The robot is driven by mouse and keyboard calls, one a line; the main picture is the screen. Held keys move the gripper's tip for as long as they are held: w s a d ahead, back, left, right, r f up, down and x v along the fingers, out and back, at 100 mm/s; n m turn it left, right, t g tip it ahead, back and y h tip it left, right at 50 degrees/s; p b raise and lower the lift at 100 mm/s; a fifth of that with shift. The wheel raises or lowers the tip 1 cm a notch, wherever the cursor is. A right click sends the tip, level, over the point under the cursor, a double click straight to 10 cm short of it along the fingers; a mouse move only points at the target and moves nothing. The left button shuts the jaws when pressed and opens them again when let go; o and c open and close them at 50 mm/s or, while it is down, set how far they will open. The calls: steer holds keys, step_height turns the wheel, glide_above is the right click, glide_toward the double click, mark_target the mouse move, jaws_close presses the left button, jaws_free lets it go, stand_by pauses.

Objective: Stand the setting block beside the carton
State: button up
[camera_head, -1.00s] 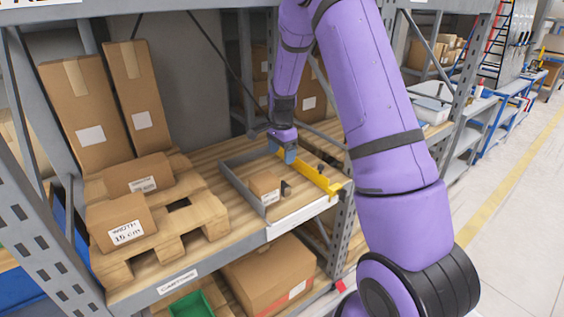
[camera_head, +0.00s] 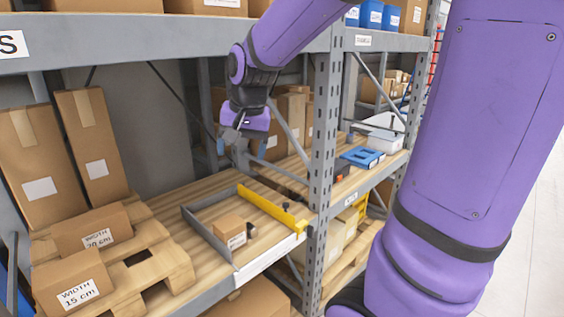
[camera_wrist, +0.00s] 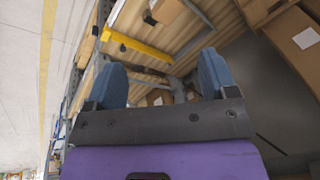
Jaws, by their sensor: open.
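A small brown carton (camera_head: 229,231) with a white label sits inside a grey-walled frame (camera_head: 203,232) on the wooden shelf. A yellow bar (camera_head: 272,209) runs along the frame's right side, apart from the carton. A small dark piece (camera_head: 251,230) stands at the carton's right. Another dark piece (camera_head: 286,206) lies behind the bar. I cannot tell which thing is the setting block. My gripper (camera_head: 240,148) is open and empty, raised above the far end of the frame. In the wrist view, nothing shows between its blue fingers (camera_wrist: 161,72); the yellow bar (camera_wrist: 138,45) lies beyond them.
Cartons labelled WIDTH 20 cm (camera_head: 92,229) and WIDTH 15 cm (camera_head: 72,287) sit on a wooden pallet (camera_head: 172,262) at left, before two tall cartons. A grey rack upright (camera_head: 322,130) stands right of the frame. Beyond it lie a blue piece (camera_head: 362,156) and white bin (camera_head: 384,140).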

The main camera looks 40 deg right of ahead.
steer(key=s+a+r+n+t, duration=0.1)
steer(key=s+a+r+n, duration=0.1)
steer(key=s, duration=0.7)
steer(key=s+a+r+n+t, duration=0.1)
steer(key=s+a+n, duration=0.1)
steer(key=s+n, duration=0.3)
steer(key=s, duration=0.3)
steer(key=shift+s+a+r+n, duration=0.2)
steer(key=shift+s+r+n, duration=0.1)
steer(key=shift+s+r, duration=0.1)
